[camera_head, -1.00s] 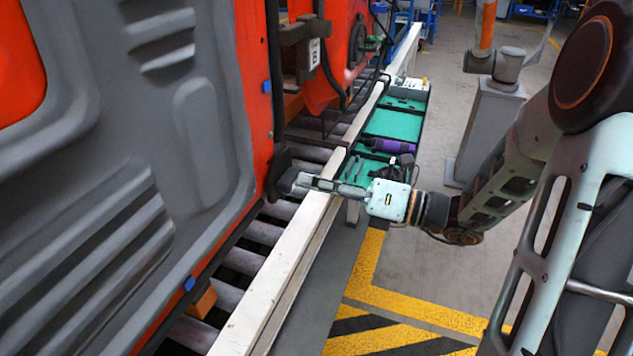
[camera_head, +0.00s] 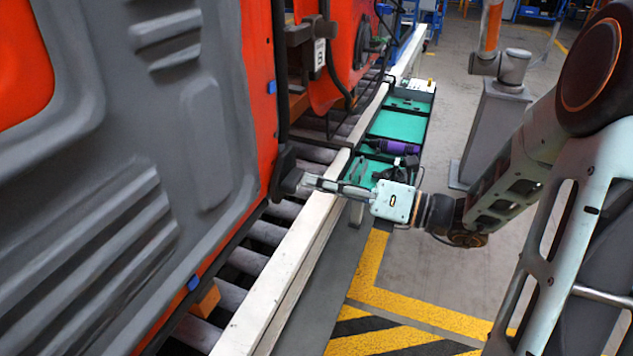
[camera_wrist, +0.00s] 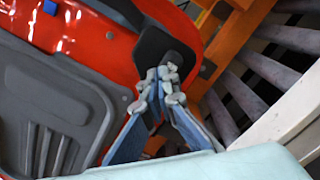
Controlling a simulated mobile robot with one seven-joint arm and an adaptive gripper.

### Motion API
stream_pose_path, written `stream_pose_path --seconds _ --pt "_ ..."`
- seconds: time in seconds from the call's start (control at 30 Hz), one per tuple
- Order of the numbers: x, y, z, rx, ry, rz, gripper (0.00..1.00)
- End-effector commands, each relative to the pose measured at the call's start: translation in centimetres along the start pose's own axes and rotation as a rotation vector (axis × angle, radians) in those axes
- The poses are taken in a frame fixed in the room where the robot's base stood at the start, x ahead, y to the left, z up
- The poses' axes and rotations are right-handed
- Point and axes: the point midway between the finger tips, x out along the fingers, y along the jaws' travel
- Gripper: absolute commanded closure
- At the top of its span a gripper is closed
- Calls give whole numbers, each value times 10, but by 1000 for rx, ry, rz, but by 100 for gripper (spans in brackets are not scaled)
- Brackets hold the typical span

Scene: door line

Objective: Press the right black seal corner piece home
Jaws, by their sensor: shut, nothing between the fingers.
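The right black seal corner piece (camera_head: 286,168) sits at the lower right corner of the red-orange door (camera_head: 262,150), below the black seal strip along its edge. In the wrist view it is a dark rounded plate (camera_wrist: 158,46) on the red door corner. My gripper (camera_head: 306,181) is shut and empty, reaching in from the right across the white rail. In the wrist view its fingertips (camera_wrist: 163,82) overlap the lower part of the corner piece. They look right against it, but I cannot tell firm contact or whether the piece is fully seated.
The white rail (camera_head: 290,255) runs beneath my gripper, beside dark rollers (camera_head: 265,232). A green-lined tray (camera_head: 398,125) holding a purple-and-black tool (camera_head: 393,146) stands beyond my wrist. A grey pedestal (camera_head: 488,135) stands further right. Striped floor in front is clear.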

Motion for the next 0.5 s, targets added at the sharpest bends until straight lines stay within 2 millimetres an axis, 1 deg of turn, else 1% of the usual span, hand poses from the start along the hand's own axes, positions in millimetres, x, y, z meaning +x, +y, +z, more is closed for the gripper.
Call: stream_pose_path --seconds 0.5 --pt "8 0 0 0 0 1 100"
